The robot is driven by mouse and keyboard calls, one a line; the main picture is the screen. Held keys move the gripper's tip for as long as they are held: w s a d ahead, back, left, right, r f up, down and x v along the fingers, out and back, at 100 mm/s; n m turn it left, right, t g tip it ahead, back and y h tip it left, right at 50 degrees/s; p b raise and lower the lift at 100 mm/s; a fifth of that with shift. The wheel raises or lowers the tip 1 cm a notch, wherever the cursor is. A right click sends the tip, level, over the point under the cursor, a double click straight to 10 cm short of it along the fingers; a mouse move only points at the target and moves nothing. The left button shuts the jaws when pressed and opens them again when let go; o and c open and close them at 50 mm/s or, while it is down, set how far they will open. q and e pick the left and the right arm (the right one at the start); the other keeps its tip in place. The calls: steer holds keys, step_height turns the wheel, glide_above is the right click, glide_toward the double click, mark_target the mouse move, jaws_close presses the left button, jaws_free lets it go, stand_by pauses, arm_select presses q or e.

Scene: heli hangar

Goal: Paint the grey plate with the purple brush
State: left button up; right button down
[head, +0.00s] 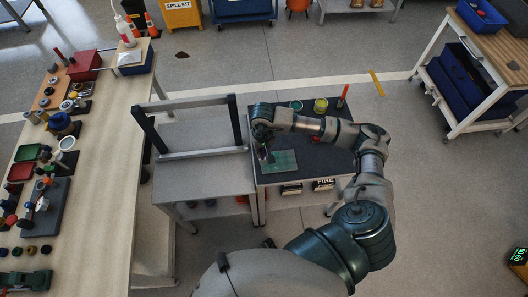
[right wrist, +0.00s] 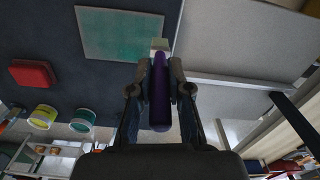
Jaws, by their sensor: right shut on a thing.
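The plate (head: 281,161) lies flat on the dark top of a small table. Its face looks mostly teal green with a thin grey border, and it also shows in the right wrist view (right wrist: 120,36). My right gripper (head: 265,153) is above the plate's left end. It is shut on the purple brush (right wrist: 160,95), whose handle runs between the fingers. The brush's pale tip (right wrist: 159,45) overlaps a corner of the plate in the right wrist view; I cannot tell if it touches. My left gripper is not in view.
A green can (head: 296,105), a yellow can (head: 320,105) and a red upright item (head: 343,95) stand at the dark table's back. A red block (right wrist: 33,73) lies near the cans. A grey cart (head: 200,178) with a raised frame adjoins on the left.

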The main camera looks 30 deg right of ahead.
mark_target(262, 159)
step_height(262, 159, up, 4)
steer(key=shift+a+f+p, duration=0.15)
steer(key=shift+f+p, duration=0.05)
steer(key=shift+p, duration=0.5)
steer(key=shift+d+f, duration=0.1)
steer(key=shift+d, duration=0.2)
steer(key=shift+a, duration=0.5)
